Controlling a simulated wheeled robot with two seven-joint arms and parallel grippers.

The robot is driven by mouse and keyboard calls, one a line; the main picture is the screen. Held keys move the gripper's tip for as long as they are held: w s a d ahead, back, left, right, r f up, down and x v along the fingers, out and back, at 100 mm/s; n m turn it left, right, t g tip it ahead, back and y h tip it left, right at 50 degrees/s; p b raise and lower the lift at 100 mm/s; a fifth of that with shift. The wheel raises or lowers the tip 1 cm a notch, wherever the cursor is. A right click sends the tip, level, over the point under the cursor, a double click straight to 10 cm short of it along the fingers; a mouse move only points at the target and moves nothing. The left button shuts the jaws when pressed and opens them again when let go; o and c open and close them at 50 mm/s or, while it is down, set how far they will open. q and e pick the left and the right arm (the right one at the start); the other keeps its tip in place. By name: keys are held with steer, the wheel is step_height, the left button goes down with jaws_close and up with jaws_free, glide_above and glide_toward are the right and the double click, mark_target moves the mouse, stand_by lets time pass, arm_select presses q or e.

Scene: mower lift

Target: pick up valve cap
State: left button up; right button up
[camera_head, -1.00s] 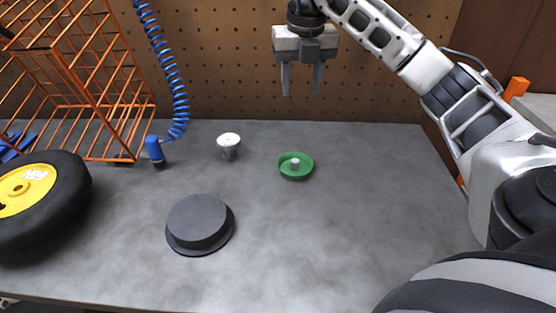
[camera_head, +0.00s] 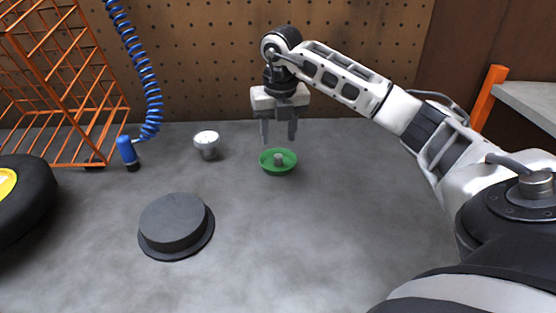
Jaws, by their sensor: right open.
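The valve cap (camera_head: 278,158) looks like a small grey cylinder standing in a shallow green dish (camera_head: 264,165) on the grey bench. My right gripper (camera_head: 279,138) is open and empty, pointing down, just above and slightly behind the dish. Its two fingers are apart, and their tips look close above the dish's far rim. I cannot tell the exact height of the gap. The cap is fully visible between and below the fingers. My left gripper is not in view.
A white-topped grey knob (camera_head: 207,144) stands left of the dish. A dark round hat-shaped part (camera_head: 173,222) lies nearer. A blue nozzle (camera_head: 127,150) on a coiled hose, an orange wire rack (camera_head: 60,85) and a black wheel (camera_head: 22,200) are at left. Bench right of the dish is clear.

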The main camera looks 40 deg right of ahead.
mark_target(278, 155)
steer(key=f, duration=0.4)
steer(key=w+f, duration=0.1)
steer(key=f, duration=0.1)
steer(key=shift+d+f, duration=0.25)
steer(key=shift+d, duration=0.15)
jaws_close()
